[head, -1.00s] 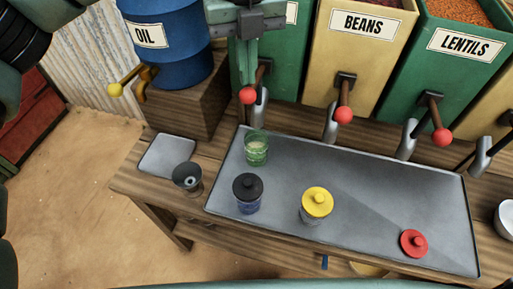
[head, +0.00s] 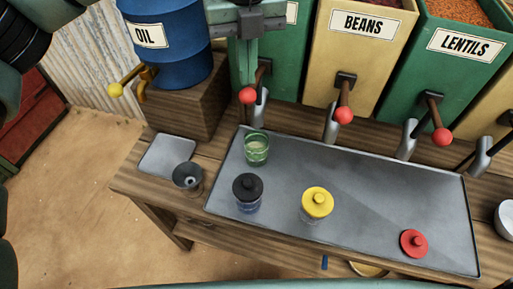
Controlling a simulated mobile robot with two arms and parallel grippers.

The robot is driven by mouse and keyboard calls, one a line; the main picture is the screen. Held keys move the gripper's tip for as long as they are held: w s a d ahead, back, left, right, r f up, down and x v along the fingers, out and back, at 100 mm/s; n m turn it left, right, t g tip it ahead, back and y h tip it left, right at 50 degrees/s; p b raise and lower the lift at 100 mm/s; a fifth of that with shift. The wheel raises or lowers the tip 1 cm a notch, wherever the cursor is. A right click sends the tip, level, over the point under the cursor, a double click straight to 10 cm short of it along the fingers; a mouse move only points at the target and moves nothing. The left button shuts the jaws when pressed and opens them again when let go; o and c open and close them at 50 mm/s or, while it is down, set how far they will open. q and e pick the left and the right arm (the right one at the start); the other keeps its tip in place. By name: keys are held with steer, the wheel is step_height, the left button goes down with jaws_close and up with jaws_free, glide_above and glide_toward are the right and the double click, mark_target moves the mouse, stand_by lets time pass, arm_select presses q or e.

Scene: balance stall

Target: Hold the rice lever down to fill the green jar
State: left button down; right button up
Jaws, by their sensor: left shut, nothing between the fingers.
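The green jar (head: 256,150) is a clear green glass standing at the back left of the grey tray (head: 365,190), under a metal spout (head: 258,112). Pale contents show inside it; their exact level is hard to tell. The lever with a red knob (head: 248,96) is beside that spout, in front of a green bin (head: 285,60) whose label is mostly hidden. My left gripper (head: 246,82) is shut and points down at this knob from above; it appears to touch it. My right gripper is not in view.
A black-lidded jar (head: 248,193), a yellow-lidded jar (head: 317,205) and a red lid (head: 413,243) are on the tray. A dark funnel-like cup (head: 187,178) stands left of it. The beans lever (head: 342,114) and lentils lever (head: 441,135) are to the right. An oil barrel (head: 178,50) stands left.

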mark_target(248, 89)
arm_select(q)
steer(key=shift+f, duration=0.1)
stand_by(0.3)
step_height(248, 89, down, 6)
steer(key=b, duration=0.5)
steer(key=shift+r, duration=0.25)
steer(key=shift+r+p, duration=0.25)
steer(key=shift+p, duration=0.1)
steer(key=shift+r, duration=0.1)
stand_by(1.7)
step_height(248, 89, up, 5)
steer(key=p, duration=0.3)
steer(key=shift+r, duration=0.1)
stand_by(0.4)
